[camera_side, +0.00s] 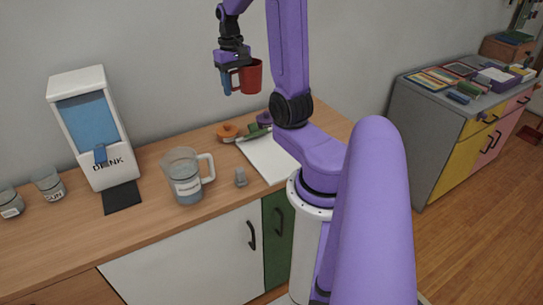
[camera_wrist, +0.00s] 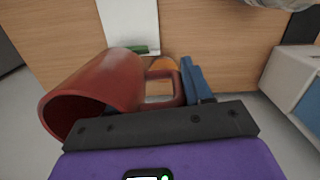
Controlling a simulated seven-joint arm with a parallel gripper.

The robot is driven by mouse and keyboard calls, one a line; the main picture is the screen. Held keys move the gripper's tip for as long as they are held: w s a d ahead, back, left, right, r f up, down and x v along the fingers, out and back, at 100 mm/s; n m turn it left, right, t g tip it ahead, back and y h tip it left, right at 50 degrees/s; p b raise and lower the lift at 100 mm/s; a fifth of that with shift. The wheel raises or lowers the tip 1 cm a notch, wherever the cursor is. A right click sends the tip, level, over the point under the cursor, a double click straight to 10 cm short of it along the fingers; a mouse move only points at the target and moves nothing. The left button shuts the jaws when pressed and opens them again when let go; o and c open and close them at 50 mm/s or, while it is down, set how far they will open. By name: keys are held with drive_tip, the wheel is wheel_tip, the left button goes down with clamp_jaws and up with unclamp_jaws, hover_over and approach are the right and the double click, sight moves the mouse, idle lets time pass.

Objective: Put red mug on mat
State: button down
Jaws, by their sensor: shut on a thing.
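The red mug (camera_side: 249,77) hangs in the air above the back of the wooden counter in the side view. My gripper (camera_side: 227,84) is shut on its handle with blue fingers, and the mug sits just right of them. In the wrist view the mug (camera_wrist: 95,95) lies at the left with its opening toward the lower left, and the blue fingers (camera_wrist: 195,80) are at its handle. A dark mat (camera_side: 122,198) lies flat on the counter before the drink dispenser, well left of and below my gripper. Nothing stands on the visible part of the mat.
The white dispenser (camera_side: 93,125) stands behind the mat. Orange (camera_side: 227,132) and green (camera_side: 255,131) items lie behind. Jars (camera_side: 48,184) stand at left.

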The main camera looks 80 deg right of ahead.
sight(248, 81)
drive_tip(key=s+d+m, duration=0.1)
drive_tip(key=s+d, duration=0.1)
drive_tip(key=s, duration=0.1)
drive_tip(key=shift+d, duration=0.15)
drive_tip(key=shift+w+f, duration=0.2)
drive_tip(key=shift+f, duration=10.75)
drive_tip(key=shift+f, duration=0.15)
drive_tip(key=shift+c, duration=2.3)
unclamp_jaws()
